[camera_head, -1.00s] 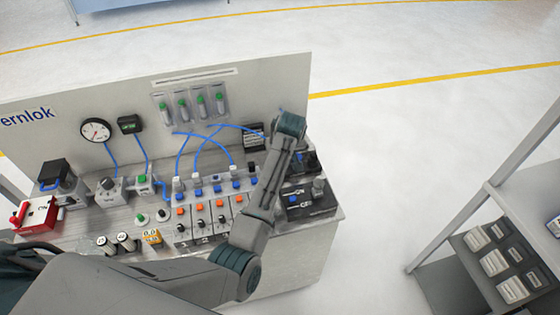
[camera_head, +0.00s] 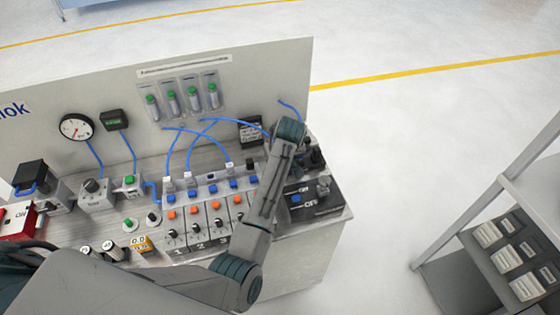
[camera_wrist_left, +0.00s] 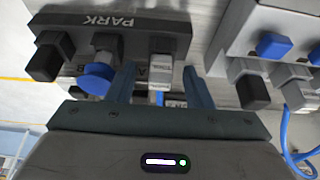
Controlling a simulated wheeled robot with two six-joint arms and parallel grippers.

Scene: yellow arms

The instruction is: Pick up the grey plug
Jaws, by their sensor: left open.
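In the left wrist view, a dark block marked PARK (camera_wrist_left: 122,22), seen upside down, holds a row of plugs. A light grey plug (camera_wrist_left: 161,66) stands at the row's right end. A black plug (camera_wrist_left: 47,56) is at the left end, with a dark piece and a blue disc (camera_wrist_left: 95,78) between. My left gripper (camera_wrist_left: 160,80) is open, its two fingers on either side of the grey plug's part of the view. I cannot tell whether they touch it. In the head view my forearm hides the left gripper. My right gripper is not in view.
A valve manifold (camera_head: 205,215) with blue tubes stands beside the PARK block; its connectors (camera_wrist_left: 250,88) lie close right of my fingers in the wrist view. A dark ON/OFF block (camera_head: 312,200) sits at the bench's right end. A shelf with boxes (camera_head: 505,250) stands right.

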